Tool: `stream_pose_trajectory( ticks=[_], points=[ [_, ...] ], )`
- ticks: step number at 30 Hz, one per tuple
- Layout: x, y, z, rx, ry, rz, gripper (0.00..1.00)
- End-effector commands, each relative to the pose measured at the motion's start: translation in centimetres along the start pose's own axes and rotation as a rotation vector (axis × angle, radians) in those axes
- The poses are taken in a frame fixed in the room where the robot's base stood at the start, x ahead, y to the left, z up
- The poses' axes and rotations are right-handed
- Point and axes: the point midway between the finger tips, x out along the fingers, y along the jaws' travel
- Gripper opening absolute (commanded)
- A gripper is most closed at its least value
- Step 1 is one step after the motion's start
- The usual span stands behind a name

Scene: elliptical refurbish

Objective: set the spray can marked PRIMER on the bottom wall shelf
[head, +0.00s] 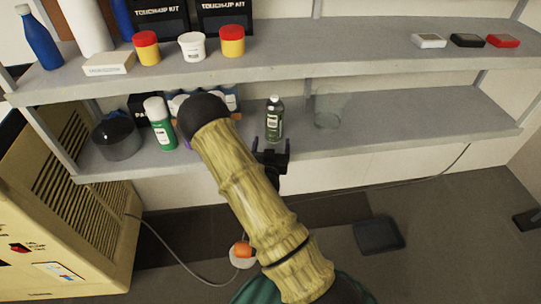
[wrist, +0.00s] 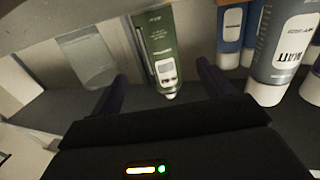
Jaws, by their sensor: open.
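A dark green can or bottle (head: 274,120) with a pale label stands upright on the lower wall shelf (head: 370,140); its label is too small to read as PRIMER. A green can with a white cap (head: 159,124) stands farther left on the same shelf, label also unreadable. My gripper (head: 270,158) is open and empty at the shelf's front edge, just below and in front of the dark green one. In the wrist view, which looks inverted, the green can (wrist: 160,45) appears between the directions of my two fingers (wrist: 162,75), apart from both.
A dark round container (head: 117,137) and a clear container (head: 330,110) stand on the lower shelf. Several cans behind my arm are partly hidden. The upper shelf (head: 330,60) overhangs, holding tubs and boxes. The lower shelf's right part is clear.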

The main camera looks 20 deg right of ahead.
Motion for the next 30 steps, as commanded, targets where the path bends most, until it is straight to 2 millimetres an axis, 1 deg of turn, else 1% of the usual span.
stream_pose_trajectory(
  ticks=[1, 3, 6, 9, 26, 30],
  points=[
    [-1.1, -0.1, 0.3, 0.000, -0.004, 0.000, 0.81],
    [-2.3, 0.0, 0.2, -0.002, -0.004, -0.001, 0.81],
    [-3.6, 0.0, 0.2, 0.000, -0.003, 0.000, 0.81],
    [-4.3, 0.0, 0.1, 0.000, -0.001, -0.001, 0.81],
    [-4.4, 0.0, 0.0, 0.000, 0.000, 0.000, 0.81],
    [-4.3, 0.0, 0.0, 0.013, -0.029, 0.009, 0.81]
  ],
)
